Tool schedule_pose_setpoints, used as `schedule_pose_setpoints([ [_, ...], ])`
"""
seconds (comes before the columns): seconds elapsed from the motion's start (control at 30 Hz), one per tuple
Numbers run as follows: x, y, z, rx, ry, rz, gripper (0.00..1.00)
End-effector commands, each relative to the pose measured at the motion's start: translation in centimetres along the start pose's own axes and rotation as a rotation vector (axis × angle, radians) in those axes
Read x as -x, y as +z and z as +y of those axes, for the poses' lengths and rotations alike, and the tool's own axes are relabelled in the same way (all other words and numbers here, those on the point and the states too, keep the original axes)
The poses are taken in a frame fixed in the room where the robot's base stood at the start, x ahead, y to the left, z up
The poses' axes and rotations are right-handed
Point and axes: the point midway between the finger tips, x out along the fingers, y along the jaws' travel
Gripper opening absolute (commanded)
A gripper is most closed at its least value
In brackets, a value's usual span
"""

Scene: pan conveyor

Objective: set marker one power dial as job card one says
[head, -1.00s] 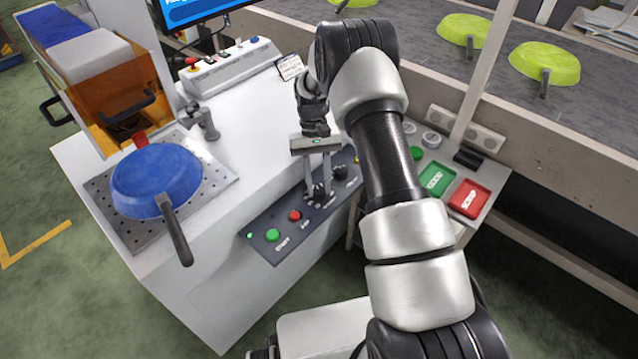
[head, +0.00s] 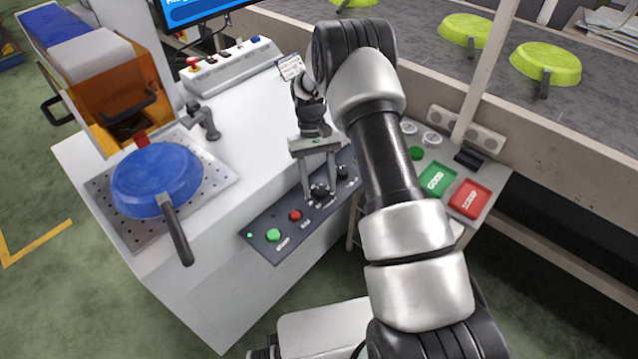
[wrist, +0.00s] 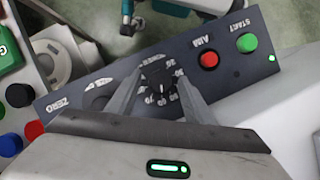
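The marker panel (head: 290,222) is a dark strip on the front edge of the white bench. Its black power dial (wrist: 158,74) has white numbers around it in the wrist view; I cannot read its setting for sure. The dial also shows in the head view (head: 320,191). My gripper (wrist: 160,72) is open, with its fingertips on either side of the dial and small gaps showing. A white card (head: 290,67), perhaps the job card, stands behind my arm; its text is too small to read.
A green START button (wrist: 246,43) and a red AIM button (wrist: 208,60) are beside the dial. A second dark knob (head: 343,172) is on the other side. A blue pan (head: 156,180) rests on the perforated plate.

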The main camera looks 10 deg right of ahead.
Motion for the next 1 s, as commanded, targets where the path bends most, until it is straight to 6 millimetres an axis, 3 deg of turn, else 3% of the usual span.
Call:
schedule_pose_setpoints([
  [0.23, 0.4, 0.0, -0.1, 0.000, -0.001, 0.001, 0.47],
  [0.37, 2.0, -0.1, -0.1, 0.000, -0.001, 0.005, 0.47],
  [0.8, 12.5, 0.0, -0.1, 0.001, -0.001, 0.005, 0.47],
  [1.0, 15.9, -0.1, 0.0, 0.001, -0.001, 0.003, 0.47],
])
